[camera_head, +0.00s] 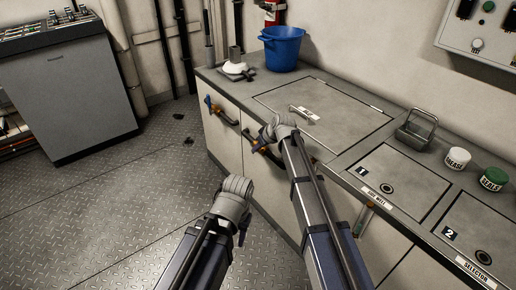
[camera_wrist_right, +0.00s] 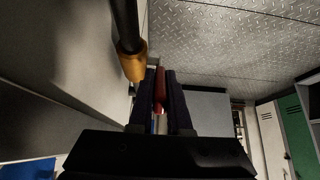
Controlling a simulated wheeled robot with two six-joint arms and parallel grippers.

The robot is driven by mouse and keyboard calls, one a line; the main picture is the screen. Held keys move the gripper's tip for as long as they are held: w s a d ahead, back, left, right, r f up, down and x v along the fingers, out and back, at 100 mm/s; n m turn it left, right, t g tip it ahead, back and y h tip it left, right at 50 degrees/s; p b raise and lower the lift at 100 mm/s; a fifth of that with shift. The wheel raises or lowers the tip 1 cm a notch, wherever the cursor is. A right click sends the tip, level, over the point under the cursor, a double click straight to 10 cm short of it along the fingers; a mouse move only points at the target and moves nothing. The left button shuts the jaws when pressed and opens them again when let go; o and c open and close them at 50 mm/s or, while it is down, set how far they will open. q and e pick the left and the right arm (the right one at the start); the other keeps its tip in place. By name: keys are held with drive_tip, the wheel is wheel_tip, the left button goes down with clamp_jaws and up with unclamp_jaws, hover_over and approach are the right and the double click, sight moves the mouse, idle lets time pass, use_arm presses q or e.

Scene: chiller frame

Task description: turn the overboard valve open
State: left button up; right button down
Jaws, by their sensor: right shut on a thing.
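My right gripper (camera_head: 264,138) is at the front face of the grey counter. Its fingers are mostly hidden by the wrist in the head view. In the right wrist view the two dark fingers (camera_wrist_right: 160,92) are closed on a narrow red lever (camera_wrist_right: 160,86). I see no label on this lever, so I cannot read which valve it belongs to. My left gripper (camera_head: 242,229) hangs low over the floor, apart from the counter. Its fingers are too hidden to tell whether they are open.
A dark bar with an orange end (camera_wrist_right: 132,62) runs close beside the right fingers. A similar handle (camera_head: 222,111) is farther left on the counter (camera_head: 228,84) front. A blue bucket (camera_head: 282,48), wire basket (camera_head: 417,128) and two tubs stand on top.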

idle(0.4)
drive_tip(key=c, duration=0.9)
unclamp_jaws()
drive_tip(key=shift+o, duration=0.2)
drive_tip(key=shift+r, duration=0.1)
drive_tip(key=p+v, duration=0.6)
drive_tip(key=v, duration=0.1)
drive_tip(key=shift+s+r, duration=0.2)
drive_tip(key=shift+s, duration=0.05)
drive_tip(key=shift+d, duration=0.15)
